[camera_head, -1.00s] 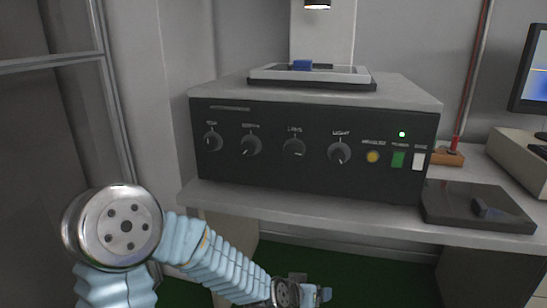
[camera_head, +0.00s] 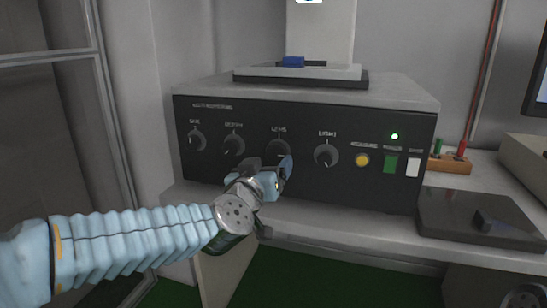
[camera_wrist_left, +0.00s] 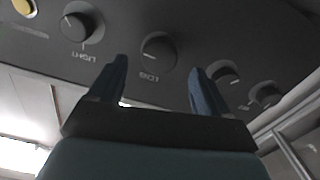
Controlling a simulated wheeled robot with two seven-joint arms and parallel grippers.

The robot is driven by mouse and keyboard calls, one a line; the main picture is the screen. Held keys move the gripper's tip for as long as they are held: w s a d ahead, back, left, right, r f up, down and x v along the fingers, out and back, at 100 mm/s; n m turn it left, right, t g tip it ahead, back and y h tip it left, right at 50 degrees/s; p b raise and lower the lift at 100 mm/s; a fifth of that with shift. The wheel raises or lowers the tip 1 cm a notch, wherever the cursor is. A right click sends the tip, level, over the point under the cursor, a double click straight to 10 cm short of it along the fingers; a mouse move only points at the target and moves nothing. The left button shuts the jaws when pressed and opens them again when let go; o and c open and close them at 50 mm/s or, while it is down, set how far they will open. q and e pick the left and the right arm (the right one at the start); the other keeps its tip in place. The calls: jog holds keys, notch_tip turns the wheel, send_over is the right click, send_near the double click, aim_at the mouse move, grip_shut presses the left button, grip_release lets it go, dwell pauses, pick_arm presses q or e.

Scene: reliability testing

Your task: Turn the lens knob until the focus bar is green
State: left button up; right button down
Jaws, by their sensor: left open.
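The dark lens knob (camera_head: 278,147) is third from the left on the black front panel of the device, under the label LENS. My left gripper (camera_head: 270,165) is open just in front of it and partly covers it. In the left wrist view, which looks upside down, the lens knob (camera_wrist_left: 158,50) shows between the two blue fingers of my left gripper (camera_wrist_left: 158,68). The fingers look apart from the knob, one on either side. Only the edge of the monitor (camera_head: 538,75) is in view, and no focus bar can be made out. My right gripper is not in view.
The depth knob (camera_head: 233,144) and light knob (camera_head: 326,154) flank the lens knob. A dark flat pad (camera_head: 465,214) lies on the bench.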

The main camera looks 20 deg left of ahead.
aim_at(275, 156)
pick_arm(q)
jog(key=shift+w, duration=2.4)
jog(key=shift+c, duration=0.4)
jog(key=c, duration=1)
